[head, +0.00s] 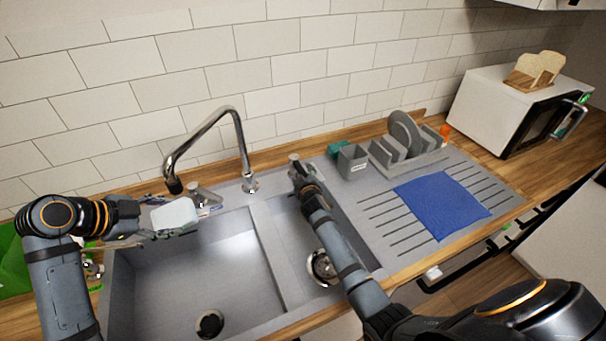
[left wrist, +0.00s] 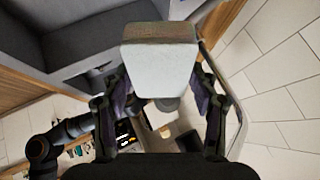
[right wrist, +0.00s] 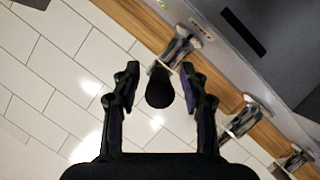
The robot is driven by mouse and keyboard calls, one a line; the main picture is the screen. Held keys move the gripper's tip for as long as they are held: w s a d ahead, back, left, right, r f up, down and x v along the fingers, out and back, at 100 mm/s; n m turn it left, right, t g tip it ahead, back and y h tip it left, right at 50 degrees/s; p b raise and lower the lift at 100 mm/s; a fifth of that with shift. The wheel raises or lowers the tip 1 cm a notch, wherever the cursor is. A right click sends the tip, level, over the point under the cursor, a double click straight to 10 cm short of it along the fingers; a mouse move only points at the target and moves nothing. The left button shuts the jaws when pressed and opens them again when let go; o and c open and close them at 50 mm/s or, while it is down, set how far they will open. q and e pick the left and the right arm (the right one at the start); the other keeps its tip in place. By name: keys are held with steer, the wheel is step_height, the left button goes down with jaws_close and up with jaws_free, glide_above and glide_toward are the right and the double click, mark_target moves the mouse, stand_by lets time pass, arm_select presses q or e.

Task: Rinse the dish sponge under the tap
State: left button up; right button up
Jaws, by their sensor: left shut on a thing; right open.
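My left gripper (head: 172,222) is shut on the dish sponge (head: 175,213), a pale block held above the left sink basin. The sponge also fills the upper middle of the left wrist view (left wrist: 160,65), with a brownish layer along its top edge. The chrome tap (head: 232,117) arches over the sink. Its dark outlet (head: 173,186) appears just above the sponge; I cannot tell the exact gap, and no water shows. My right gripper (head: 299,176) is open behind the sink. In the right wrist view a dark rounded end (right wrist: 160,88) appears between its fingers (right wrist: 160,75); contact is unclear.
The left basin (head: 205,265) is empty, with a dark drain. A blue cloth (head: 441,204) lies on the ridged drainboard. A grey dish rack (head: 408,145) with plates and a grey holder (head: 353,162) stand behind it. A white microwave (head: 500,105) is at right.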

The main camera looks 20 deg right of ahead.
jaws_close()
steer(key=shift+d, duration=0.1)
stand_by(0.3)
steer(key=shift+d+f+n+y, duration=0.1)
steer(key=shift+d+n+y, duration=0.5)
steer(key=shift+n+y, duration=0.45)
steer(key=shift+w+d+n+y, duration=0.1)
steer(key=shift+d+n+y, duration=0.15)
steer(key=shift+y, duration=0.4)
